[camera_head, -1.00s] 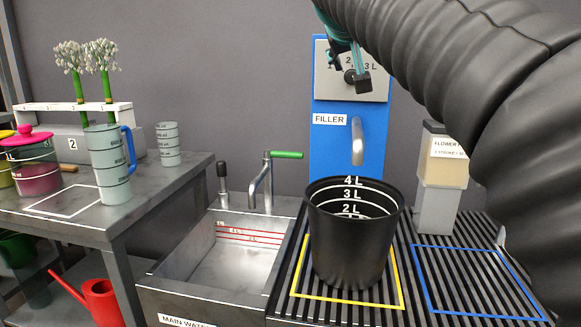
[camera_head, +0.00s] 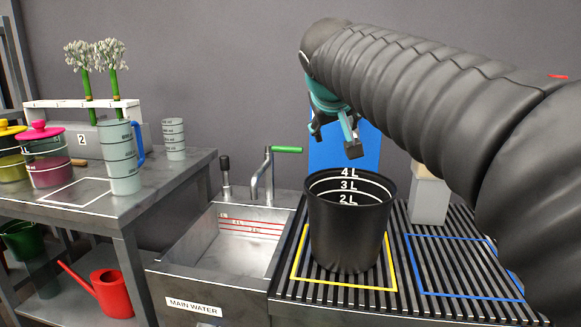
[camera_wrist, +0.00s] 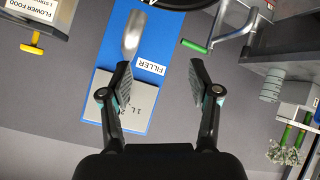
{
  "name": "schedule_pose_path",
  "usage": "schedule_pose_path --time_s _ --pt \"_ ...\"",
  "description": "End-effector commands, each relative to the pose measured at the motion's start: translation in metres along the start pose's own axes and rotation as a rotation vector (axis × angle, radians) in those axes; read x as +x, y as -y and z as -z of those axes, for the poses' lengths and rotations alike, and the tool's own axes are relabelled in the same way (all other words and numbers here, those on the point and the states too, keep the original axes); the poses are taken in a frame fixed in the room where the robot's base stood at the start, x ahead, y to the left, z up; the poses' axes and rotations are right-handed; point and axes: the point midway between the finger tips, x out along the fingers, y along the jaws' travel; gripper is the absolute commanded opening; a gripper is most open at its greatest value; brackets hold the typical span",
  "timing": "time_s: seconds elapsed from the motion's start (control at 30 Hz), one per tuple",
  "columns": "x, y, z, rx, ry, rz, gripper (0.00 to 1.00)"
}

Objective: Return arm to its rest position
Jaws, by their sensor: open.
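My gripper (camera_head: 335,140) is open and empty in the head view. It hangs at the end of my black, sleeved arm, in front of the blue filler panel (camera_head: 364,148) and above the black bucket (camera_head: 347,238). In the wrist view my gripper (camera_wrist: 160,75) shows two spread fingers with nothing between them. The filler panel and its silver spout (camera_wrist: 133,36) are beyond the fingers there, upside down.
The bucket stands inside a yellow outline on the slatted rack (camera_head: 455,255); the blue outline beside it is empty. A sink (camera_head: 237,245) with a green-handled tap (camera_head: 268,170) is to its left.

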Motion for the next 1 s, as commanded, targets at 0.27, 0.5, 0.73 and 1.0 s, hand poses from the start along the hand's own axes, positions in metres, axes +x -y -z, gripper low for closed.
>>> schedule_pose_path --time_s 0.27,0.5,0.73,1.0 --pt "0.015 0.032 -0.140 0.001 0.198 0.145 0.62" --pt "0.002 0.053 -0.279 0.083 0.353 0.243 0.62" --pt "-0.020 0.066 -0.390 0.213 0.442 0.271 0.62" --pt "-0.037 0.051 -0.404 0.273 0.397 0.226 0.62"
